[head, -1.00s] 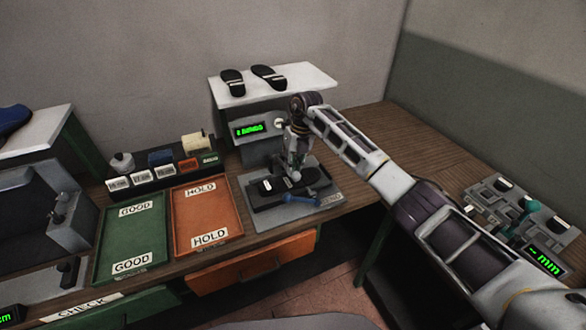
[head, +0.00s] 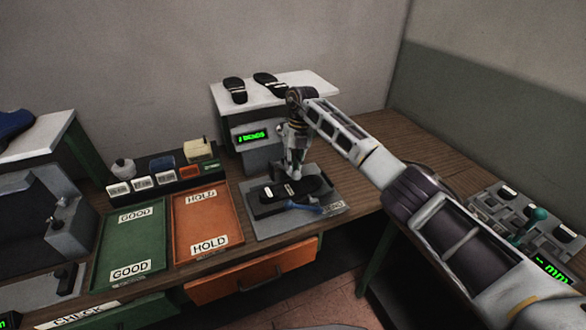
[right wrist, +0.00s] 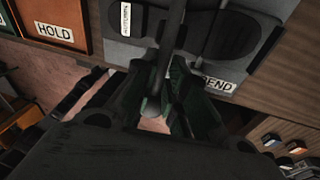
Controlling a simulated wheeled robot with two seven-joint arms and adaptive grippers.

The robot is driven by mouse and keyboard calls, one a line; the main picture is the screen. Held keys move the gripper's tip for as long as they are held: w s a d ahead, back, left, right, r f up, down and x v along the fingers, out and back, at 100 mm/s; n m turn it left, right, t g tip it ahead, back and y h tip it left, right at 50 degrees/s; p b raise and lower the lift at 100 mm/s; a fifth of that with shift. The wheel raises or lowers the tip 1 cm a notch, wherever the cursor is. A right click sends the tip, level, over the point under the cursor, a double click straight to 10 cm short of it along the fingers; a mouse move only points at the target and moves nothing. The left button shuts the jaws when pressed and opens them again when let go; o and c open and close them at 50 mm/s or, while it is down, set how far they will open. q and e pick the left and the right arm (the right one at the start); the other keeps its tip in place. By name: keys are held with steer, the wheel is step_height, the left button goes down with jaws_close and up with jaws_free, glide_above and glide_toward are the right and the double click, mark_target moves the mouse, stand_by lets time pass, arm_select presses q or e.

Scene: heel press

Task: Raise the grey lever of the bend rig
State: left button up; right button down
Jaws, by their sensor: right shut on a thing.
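The bend rig (head: 252,155) is a grey unit with a green display, whose legible word is BENDS, and a grey base plate (head: 264,229). A black sole (head: 272,195) with a pale label lies on the plate. My right gripper (head: 294,172) is over the sole. In the right wrist view its dark fingers (right wrist: 172,98) are shut on a dark grey bar, the lever (right wrist: 172,50); its tip shows between the fingers. In the head view the gripper hides most of the lever. A blue handle (head: 304,207) is at the plate's front. My left gripper is not in view.
A green GOOD tray (head: 130,247) and an orange HOLD tray (head: 207,225) stand left of the rig. Two soles lie on the white shelf (head: 315,86) behind it. A control panel (head: 495,212) is at the right. Bare wooden table lies between.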

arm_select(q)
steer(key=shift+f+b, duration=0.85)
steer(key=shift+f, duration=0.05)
arm_select(e)
steer(key=shift+w+a+r+g, duration=0.1)
steer(key=shift+w+r+g, duration=0.2)
steer(key=shift+r, duration=0.15)
steer(key=shift+w+a+r+g, duration=0.1)
steer(key=shift+w+r+g, duration=0.2)
steer(key=shift+r, duration=0.15)
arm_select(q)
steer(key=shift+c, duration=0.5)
